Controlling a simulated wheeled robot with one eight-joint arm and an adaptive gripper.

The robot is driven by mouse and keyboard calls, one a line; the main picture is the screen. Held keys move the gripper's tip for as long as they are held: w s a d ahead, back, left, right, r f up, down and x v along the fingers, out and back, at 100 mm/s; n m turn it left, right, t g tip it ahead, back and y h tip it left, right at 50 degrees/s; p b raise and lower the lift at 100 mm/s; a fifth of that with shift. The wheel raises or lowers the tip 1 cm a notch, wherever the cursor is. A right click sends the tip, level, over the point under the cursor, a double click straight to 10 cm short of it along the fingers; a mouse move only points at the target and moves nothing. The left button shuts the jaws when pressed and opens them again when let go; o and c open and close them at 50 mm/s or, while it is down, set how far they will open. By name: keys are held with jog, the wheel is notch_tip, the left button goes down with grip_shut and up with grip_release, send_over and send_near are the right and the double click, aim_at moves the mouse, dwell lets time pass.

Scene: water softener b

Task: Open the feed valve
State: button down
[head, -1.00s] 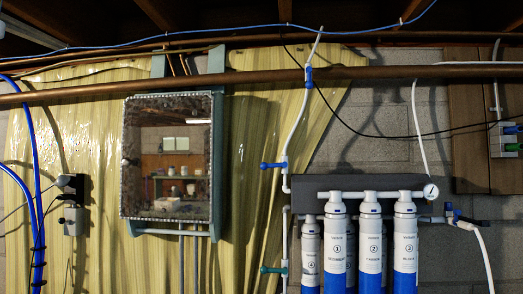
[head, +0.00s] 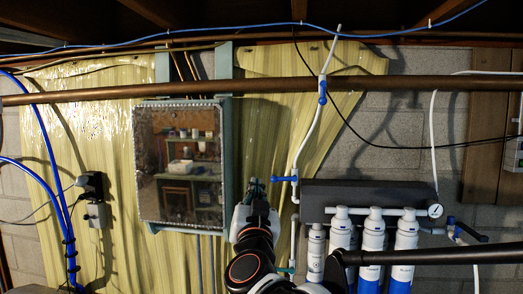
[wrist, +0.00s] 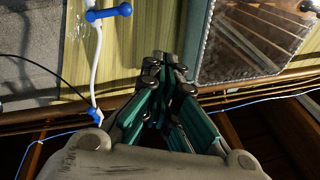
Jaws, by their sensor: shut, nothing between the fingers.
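Several small valves sit on the white pipework, and I cannot tell which one is the feed valve. A blue-handled valve (head: 285,179) is on the white vertical pipe left of the filters; in the wrist view it shows at the top (wrist: 110,12). A second blue valve (head: 322,95) is higher on the same line and also shows in the wrist view (wrist: 94,112). A teal handle (head: 285,270) is lower, partly hidden by my arm. My gripper (head: 256,183) is shut and empty, raised just left of the blue-handled valve, apart from it in the wrist view (wrist: 165,58).
A mirror-fronted cabinet (head: 180,163) hangs left of my gripper. A copper pipe (head: 200,94) crosses above. White and blue filters (head: 373,245) and a dark panel (head: 318,200) stand right. A gauge (head: 435,210) and another blue valve (head: 453,222) are farther right.

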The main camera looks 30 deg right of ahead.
jog(key=d+r+m+g+h+p, duration=0.2)
jog(key=d+r+m+g+h, duration=0.1)
jog(key=d+h, duration=0.1)
jog(key=r+p, duration=0.2)
send_over(283, 179)
jog(key=r+v, duration=0.1)
jog(key=v, duration=0.4)
jog(key=shift+w+a+f, duration=0.1)
jog(key=shift+w+f, duration=0.45)
jog(key=shift+f, duration=0.35)
jog(key=shift+w+f, duration=0.55)
jog(key=shift+f, duration=0.3)
